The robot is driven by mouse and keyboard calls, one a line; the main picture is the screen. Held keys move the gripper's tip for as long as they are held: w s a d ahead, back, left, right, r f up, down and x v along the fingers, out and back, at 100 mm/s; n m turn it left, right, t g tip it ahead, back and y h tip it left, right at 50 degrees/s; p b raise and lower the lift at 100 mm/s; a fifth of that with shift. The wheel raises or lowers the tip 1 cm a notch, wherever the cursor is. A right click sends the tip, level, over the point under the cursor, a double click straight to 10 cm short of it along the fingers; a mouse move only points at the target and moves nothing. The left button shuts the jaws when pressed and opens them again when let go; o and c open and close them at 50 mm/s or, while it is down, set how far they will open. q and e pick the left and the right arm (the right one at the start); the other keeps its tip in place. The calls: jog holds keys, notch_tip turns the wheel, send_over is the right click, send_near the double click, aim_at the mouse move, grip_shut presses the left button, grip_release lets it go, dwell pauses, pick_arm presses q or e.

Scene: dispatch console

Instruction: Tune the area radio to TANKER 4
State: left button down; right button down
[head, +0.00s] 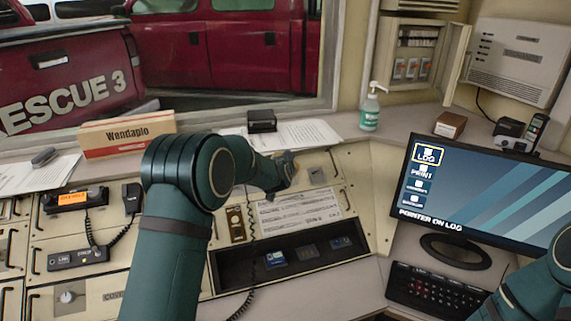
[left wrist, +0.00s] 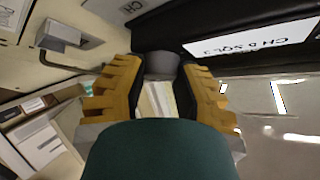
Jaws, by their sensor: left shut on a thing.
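A black radio face with a lit white display (left wrist: 250,38) shows in the left wrist view. Its text looks like "CH", a digit and "SQL"; the channel name cannot be read. My left gripper (left wrist: 162,72) is shut on a round grey knob (left wrist: 162,62) beside the display, with a yellow finger on each side. In the head view my left gripper (head: 287,168) is at the sloped console panel, and my forearm hides the radio face. My right arm comes in at the bottom right; its gripper is out of view.
A radio with an orange display (head: 72,198) sits at the left of the console. A monitor (head: 480,195) and keyboard (head: 435,288) stand at the right. A Wendapio box (head: 127,134) and a pump bottle (head: 370,108) stand on the ledge behind. A coiled cord hangs near my left arm.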

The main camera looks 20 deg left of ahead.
pick_arm(q)
jog(key=shift+r, duration=0.1)
jog(key=shift+d+r+n+y+p, duration=0.1)
jog(key=shift+n+y+p, duration=0.3)
jog(key=shift+n+p, duration=0.4)
jog(key=n+y+p, duration=0.2)
jog(key=n+p, duration=0.1)
jog(key=n+g+y+p, duration=0.1)
jog(key=n+y+p, duration=0.2)
jog(key=n+p, duration=0.1)
jog(key=shift+w+d+r, duration=0.1)
jog(key=shift+w+d, duration=0.05)
jog(key=shift+n+g+y+p, duration=0.5)
jog(key=shift+n+y+p, duration=0.15)
jog(key=shift+n, duration=0.55)
jog(key=n+g+y, duration=0.1)
jog(key=n, duration=0.2)
jog(key=shift+g+y+p, duration=0.35)
jog(key=shift+g, duration=0.05)
jog(key=shift+w+n+g+y, duration=0.15)
jog(key=shift+n+g+y, duration=0.35)
jog(key=shift+n+g, duration=0.85)
jog(key=shift+n+t, duration=0.25)
jog(key=shift+n, duration=0.3)
